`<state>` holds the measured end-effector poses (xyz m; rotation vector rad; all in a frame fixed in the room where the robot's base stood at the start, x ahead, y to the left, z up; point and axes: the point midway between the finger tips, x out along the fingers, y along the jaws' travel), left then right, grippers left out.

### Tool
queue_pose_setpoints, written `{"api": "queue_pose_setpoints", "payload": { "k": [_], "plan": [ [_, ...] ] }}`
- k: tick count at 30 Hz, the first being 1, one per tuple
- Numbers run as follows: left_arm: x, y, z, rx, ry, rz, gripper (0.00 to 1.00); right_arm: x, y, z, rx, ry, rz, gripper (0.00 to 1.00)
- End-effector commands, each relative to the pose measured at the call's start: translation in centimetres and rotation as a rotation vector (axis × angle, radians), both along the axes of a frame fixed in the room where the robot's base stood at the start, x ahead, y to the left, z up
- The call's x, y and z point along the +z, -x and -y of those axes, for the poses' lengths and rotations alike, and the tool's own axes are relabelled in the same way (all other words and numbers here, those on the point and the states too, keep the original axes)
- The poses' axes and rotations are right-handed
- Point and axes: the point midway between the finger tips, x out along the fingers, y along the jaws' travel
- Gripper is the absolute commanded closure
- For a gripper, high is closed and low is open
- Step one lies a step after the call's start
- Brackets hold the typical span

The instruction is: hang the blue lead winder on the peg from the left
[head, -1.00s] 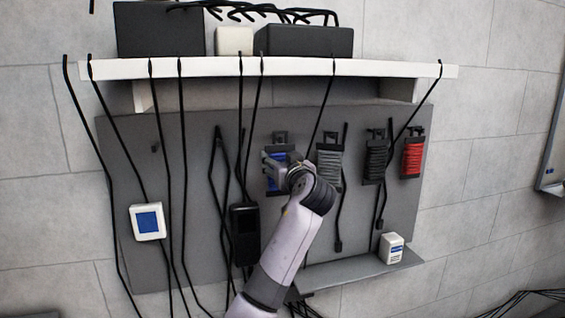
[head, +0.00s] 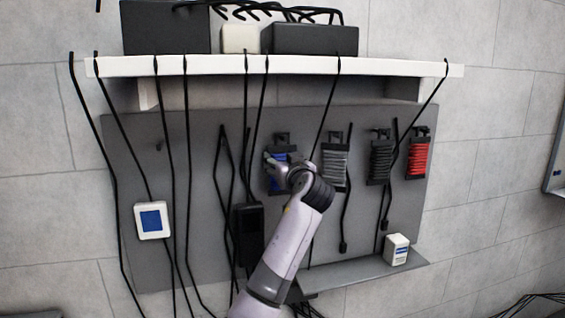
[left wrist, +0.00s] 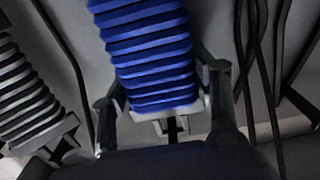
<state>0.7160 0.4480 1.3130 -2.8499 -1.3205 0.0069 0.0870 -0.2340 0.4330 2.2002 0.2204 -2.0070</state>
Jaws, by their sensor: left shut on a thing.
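The blue lead winder (head: 281,153) is on the grey panel, below a dark hook-like piece. My left gripper (head: 274,167) is in front of it and hides part of it. In the left wrist view the blue ribbed winder (left wrist: 155,50) stands upright between the fingers of the left gripper (left wrist: 163,112). The gripper is shut on its lower part, near the pale end. A small bare peg (head: 158,146) sticks out at the panel's left. The top of the winder is out of the wrist view. My right gripper is not in view.
A grey winder (head: 335,167), a dark winder (head: 381,160) and a red winder (head: 418,157) hang to the right. Black cables hang from the white shelf (head: 210,66) across the panel. A black device (head: 248,232) and a white box with a blue face (head: 152,220) are lower left.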

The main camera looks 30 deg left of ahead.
Motion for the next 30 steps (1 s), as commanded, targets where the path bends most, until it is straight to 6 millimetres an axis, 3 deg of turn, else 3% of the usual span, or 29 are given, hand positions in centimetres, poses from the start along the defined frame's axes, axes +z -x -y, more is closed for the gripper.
{"api": "queue_pose_setpoints", "payload": {
  "k": [7,8,18,30],
  "plan": [
    [0.09,0.01,0.03,0.000,-0.001,0.002,0.79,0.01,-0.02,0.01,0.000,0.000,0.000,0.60],
    [0.09,0.01,0.03,0.000,-0.001,0.002,0.43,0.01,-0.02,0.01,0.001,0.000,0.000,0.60],
    [0.07,0.01,0.03,0.000,-0.001,0.001,0.21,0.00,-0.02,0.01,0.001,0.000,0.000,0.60],
    [-0.07,0.37,0.58,-0.002,0.000,0.000,0.21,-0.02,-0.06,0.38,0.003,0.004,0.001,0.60]
  ]
}}
